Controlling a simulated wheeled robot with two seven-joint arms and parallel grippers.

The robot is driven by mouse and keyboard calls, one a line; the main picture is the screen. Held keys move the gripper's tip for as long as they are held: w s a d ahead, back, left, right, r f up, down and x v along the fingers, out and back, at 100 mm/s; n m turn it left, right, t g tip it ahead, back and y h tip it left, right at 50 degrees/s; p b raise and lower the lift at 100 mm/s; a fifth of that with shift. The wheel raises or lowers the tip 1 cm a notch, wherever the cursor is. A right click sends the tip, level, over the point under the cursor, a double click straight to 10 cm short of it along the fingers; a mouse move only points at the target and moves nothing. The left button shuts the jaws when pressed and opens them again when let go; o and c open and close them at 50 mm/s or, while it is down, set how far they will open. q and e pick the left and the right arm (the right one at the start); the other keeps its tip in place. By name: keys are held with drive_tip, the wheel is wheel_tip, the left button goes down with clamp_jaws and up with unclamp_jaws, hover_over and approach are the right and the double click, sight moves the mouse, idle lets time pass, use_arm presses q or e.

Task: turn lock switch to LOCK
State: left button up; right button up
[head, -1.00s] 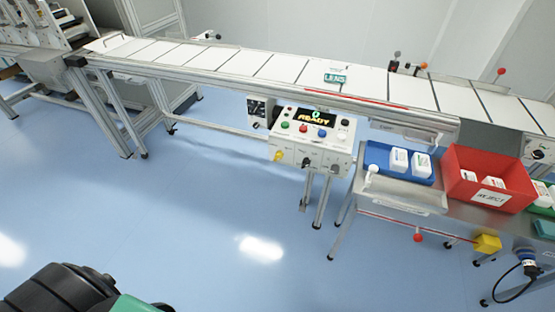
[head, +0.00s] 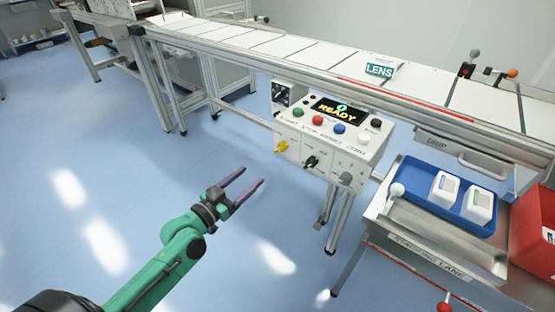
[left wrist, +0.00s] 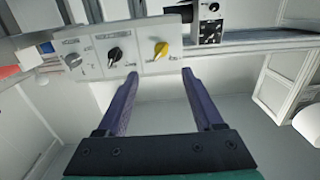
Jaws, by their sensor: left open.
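The white control box (head: 340,130) stands on posts in front of the conveyor. Its display reads READY above a row of coloured buttons. Its front face carries a yellow switch (head: 281,147), a black switch (head: 310,162) and a grey knob (head: 346,179). In the left wrist view the yellow switch (left wrist: 161,50), black switch (left wrist: 115,55) and grey knob (left wrist: 73,61) show beyond the fingers; their labels are too small to read. My left gripper (head: 253,184) is open and empty, left of and below the box, apart from it. It also shows in the left wrist view (left wrist: 156,75). My right gripper is not visible.
The conveyor (head: 290,50) with a LENS sign (head: 379,70) runs behind the box. A staging table with a blue tray (head: 420,198) of white containers and a red bin (head: 535,232) stands at right. A small black-faced unit (head: 283,93) is beside the box. Floor at left is clear.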

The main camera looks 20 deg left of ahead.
sight(278, 151)
use_arm(q)
drive_tip(key=x, duration=0.4)
drive_tip(key=p+x, duration=0.1)
drive_tip(key=x, duration=0.9)
drive_tip(key=shift+w+r, duration=0.15)
drive_tip(key=shift+r, duration=0.25)
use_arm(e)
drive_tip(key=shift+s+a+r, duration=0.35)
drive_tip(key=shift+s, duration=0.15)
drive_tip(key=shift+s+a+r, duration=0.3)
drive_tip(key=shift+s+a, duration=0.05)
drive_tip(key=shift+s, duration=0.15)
